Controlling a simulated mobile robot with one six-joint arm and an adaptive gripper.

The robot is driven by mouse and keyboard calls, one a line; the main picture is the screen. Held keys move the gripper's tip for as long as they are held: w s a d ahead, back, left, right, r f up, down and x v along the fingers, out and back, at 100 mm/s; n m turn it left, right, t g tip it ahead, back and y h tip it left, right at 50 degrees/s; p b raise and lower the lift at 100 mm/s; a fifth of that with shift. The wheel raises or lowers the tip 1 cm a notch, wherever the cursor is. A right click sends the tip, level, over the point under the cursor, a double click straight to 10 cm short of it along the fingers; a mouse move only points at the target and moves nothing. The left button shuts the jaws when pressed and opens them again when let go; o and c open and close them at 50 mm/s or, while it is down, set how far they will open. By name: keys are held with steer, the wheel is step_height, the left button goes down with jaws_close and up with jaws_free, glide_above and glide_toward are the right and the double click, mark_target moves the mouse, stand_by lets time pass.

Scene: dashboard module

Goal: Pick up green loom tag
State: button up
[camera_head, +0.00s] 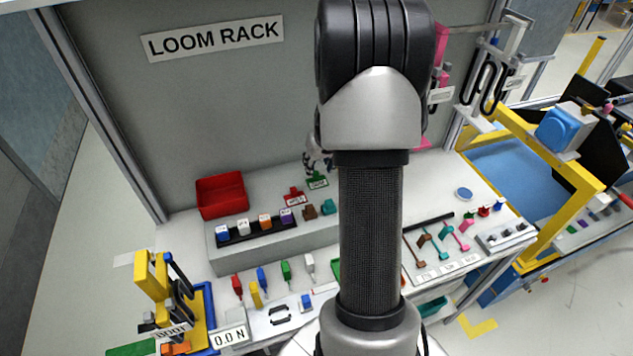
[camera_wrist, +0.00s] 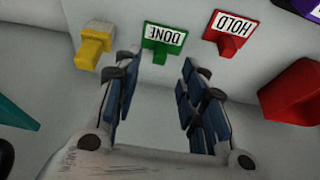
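The green loom tag (camera_wrist: 163,40) has a white label reading DONE, upside down in the wrist view. It stands just beyond my fingertips, roughly between them, with its stem toward me. My gripper (camera_wrist: 157,68) is open, with a wide empty gap between its fingers. In the head view the green tag (camera_head: 317,180) is on the grey raised shelf, near the back panel. My gripper (camera_head: 318,158) shows there only in part beside my arm, just above the tag. I see no clear contact between finger and tag.
A red HOLD tag (camera_wrist: 230,38) stands close to the right of the green tag, and a yellow piece (camera_wrist: 93,45) to its left. A red part (camera_wrist: 292,92) is farther right. A red bin (camera_head: 221,194) stands left on the bench. My arm hides the middle of the bench.

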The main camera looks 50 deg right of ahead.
mark_target(317, 175)
steer(key=shift+w+f, duration=0.1)
steer(key=shift+f, duration=0.45)
steer(key=b+x, duration=0.2)
steer(key=x, duration=0.2)
steer(key=shift+f, duration=0.15)
steer(key=shift+c, duration=0.5)
steer(key=c, duration=0.7)
